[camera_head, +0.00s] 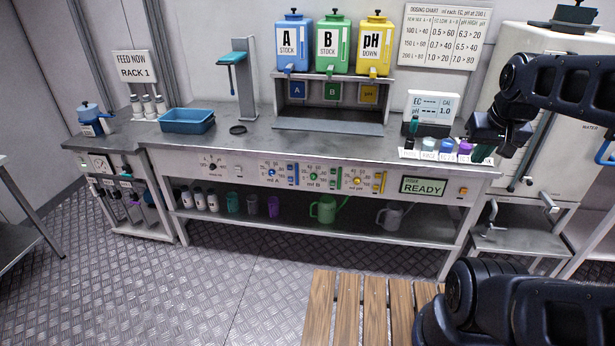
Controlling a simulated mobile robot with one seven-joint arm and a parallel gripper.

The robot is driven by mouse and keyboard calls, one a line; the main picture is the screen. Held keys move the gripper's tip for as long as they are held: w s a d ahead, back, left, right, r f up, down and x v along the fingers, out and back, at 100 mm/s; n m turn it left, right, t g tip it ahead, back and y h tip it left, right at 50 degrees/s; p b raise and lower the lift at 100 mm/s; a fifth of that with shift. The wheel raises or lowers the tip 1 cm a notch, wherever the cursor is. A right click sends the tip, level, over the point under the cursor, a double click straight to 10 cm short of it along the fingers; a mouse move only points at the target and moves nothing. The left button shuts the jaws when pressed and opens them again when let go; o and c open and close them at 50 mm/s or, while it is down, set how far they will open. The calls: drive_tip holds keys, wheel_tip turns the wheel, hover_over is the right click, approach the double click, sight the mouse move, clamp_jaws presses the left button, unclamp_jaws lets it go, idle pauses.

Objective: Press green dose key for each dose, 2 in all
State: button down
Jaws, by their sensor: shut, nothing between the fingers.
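The green dose key (333,178) is on the bench's front panel, right of the green "ml B" dial (313,176). The "doser" display (423,186) at the panel's right reads READY. The green B stock tank (332,45) stands on the shelf above the bench. My gripper (492,150) is shut and empty over the right end of the bench, near the small coloured bottles. It is well to the right of the green key and apart from it. Its fingertips are small and dark here.
A blue key (291,173) and a yellow key (379,182) flank the green one. Small capped bottles (446,147) and an EC/pH meter (432,107) stand at the bench's right. A wooden slatted surface (348,310) is in front; the panel's front is unobstructed.

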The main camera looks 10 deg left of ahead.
drive_tip(key=w+a+f+n+g+h, duration=0.1)
drive_tip(key=w+f+n+g+h, duration=0.2)
drive_tip(key=w, duration=1.3)
drive_tip(key=w+a+f+n+t+h, duration=0.1)
drive_tip(key=w+a+f+h, duration=0.1)
drive_tip(key=w+a+f, duration=0.5)
drive_tip(key=w+a+f+t+h, duration=0.15)
drive_tip(key=w+f, duration=0.25)
drive_tip(key=w, duration=0.5)
drive_tip(key=w+a+f+n+t+h, duration=0.1)
drive_tip(key=w+a+f+n, duration=0.1)
drive_tip(key=w+a+f, duration=0.4)
drive_tip(key=w+a+f+n+t, duration=0.1)
drive_tip(key=w+a+f+n, duration=0.1)
drive_tip(key=a+f, duration=0.7)
drive_tip(key=a+f+n+t, duration=0.1)
drive_tip(key=a+f, duration=0.3)
drive_tip(key=f, duration=0.3)
drive_tip(key=a+f+n+t, duration=0.1)
drive_tip(key=a+f+n, duration=0.1)
drive_tip(key=a+f, duration=0.2)
drive_tip(key=a+f+n+t+y, duration=0.1)
drive_tip(key=a+f, duration=0.3)
drive_tip(key=f, duration=0.7)
drive_tip(key=shift+n, duration=0.3)
drive_tip(key=shift+t, duration=0.25)
